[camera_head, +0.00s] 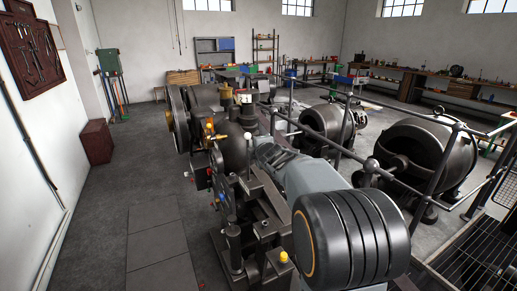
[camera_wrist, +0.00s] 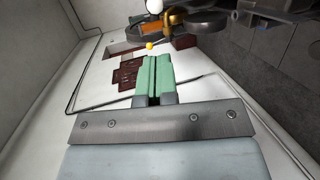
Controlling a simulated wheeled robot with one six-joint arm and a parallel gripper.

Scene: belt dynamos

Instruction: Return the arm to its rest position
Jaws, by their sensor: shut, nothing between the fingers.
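My gripper (camera_wrist: 154,62) shows in the wrist view with its two green fingers together, shut and empty. The fingers point away from the camera, with a white wall behind them and no thing touching them that I can see. In the head view my grey arm reaches forward from the lower right beside the dark belt-driven machine (camera_head: 237,147). Its gripper end cannot be made out there. In the wrist view a yellow knob (camera_wrist: 149,46) and a white ball (camera_wrist: 155,6) lie beyond the fingertips.
Railings (camera_head: 325,143) and dark round dynamos (camera_head: 432,152) stand to the right. A dark red tool board (camera_head: 32,50) hangs on the left wall, with a red box (camera_head: 97,142) on the floor. The floor left of the machine (camera_head: 130,200) is clear. Workbenches (camera_head: 440,85) line the back.

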